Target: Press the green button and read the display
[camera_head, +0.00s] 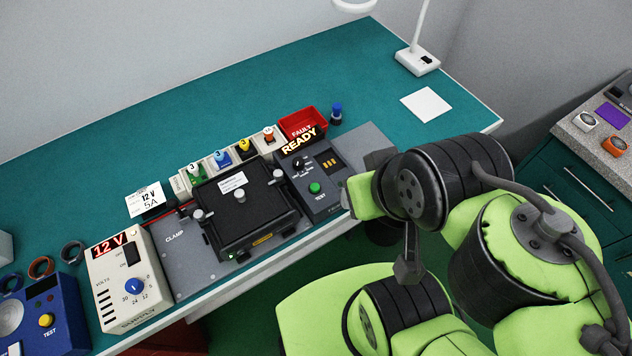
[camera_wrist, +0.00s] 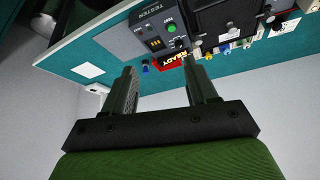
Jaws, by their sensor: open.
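The green button (camera_head: 315,188) marked TEST is on the sloped face of a dark grey tester box (camera_head: 325,205), right of the black clamp. The tester's lit display (camera_head: 299,141) on top reads READY. In the wrist view the scene is upside down; the green button (camera_wrist: 171,28) and the READY display (camera_wrist: 168,61) both show. My gripper (camera_wrist: 162,82) is open and empty, its two fingers apart, pointing toward the bench. In the head view my arm is right of the tester, and the fingertips are hidden behind it. The gripper is apart from the button.
The black clamp fixture (camera_head: 243,211) stands left of the tester. A power supply (camera_head: 130,280) showing 12 V is farther left, beside a blue tester (camera_head: 42,315). A red FAULT bin (camera_head: 303,121) and several coloured plugs are behind. A white lamp base (camera_head: 417,61) stands back right; teal bench around the white square is clear.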

